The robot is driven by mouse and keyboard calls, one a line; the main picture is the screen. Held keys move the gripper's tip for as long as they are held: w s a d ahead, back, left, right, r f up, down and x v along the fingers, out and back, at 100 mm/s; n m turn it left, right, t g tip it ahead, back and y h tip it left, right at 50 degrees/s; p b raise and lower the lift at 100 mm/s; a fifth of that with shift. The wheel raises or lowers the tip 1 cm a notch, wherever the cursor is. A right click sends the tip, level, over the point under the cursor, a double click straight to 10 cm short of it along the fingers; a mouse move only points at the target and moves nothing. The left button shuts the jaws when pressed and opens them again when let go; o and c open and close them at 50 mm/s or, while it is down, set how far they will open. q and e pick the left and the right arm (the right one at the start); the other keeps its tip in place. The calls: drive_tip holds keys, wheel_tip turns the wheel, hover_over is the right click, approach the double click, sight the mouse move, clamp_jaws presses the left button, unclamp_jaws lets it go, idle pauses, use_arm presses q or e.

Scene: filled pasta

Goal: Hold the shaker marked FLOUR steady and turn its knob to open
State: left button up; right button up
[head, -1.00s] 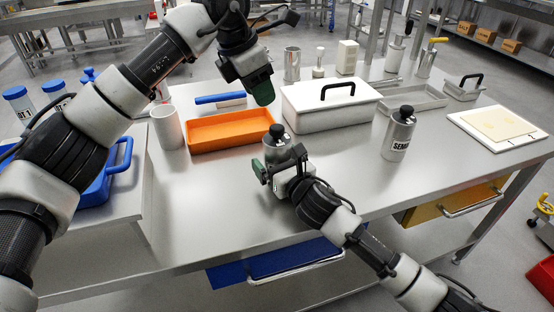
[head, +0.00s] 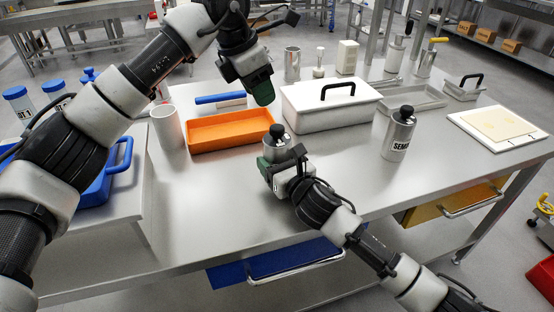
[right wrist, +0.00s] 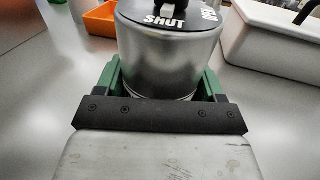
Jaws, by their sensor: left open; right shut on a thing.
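A silver shaker (head: 277,148) with a black knob stands upright on the steel table, just in front of the orange tray. In the right wrist view the shaker (right wrist: 165,62) fills the top middle, and its dark lid reads SHUT, with another partly cut-off word to the right. No FLOUR label is visible. My right gripper (head: 277,164) is shut on its body, with a green finger on each side. My left gripper (head: 264,97) is open above and behind the shaker, over the orange tray, apart from the knob and pointing down.
An orange tray (head: 215,142) lies behind the shaker. A white lidded box (head: 310,115) stands to its right, and a second shaker, labelled SEMO and partly cut off (head: 397,140), farther right. A white cup (head: 167,128) stands left. The table front is clear.

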sight(277, 126)
use_arm(q)
drive_tip(key=o, duration=0.3)
drive_tip(key=shift+d, duration=0.15)
drive_tip(key=shift+o, duration=0.2)
drive_tip(key=shift+w+d+r+m+g+y, duration=0.5)
drive_tip(key=shift+w+d+r+g+y, duration=0.4)
drive_tip(key=shift+d+r+y, duration=0.6)
drive_tip(key=shift+y, duration=0.3)
wheel_tip(277, 126, down, 12)
drive_tip(key=shift+d+f, duration=0.1)
drive_tip(key=c, duration=0.9)
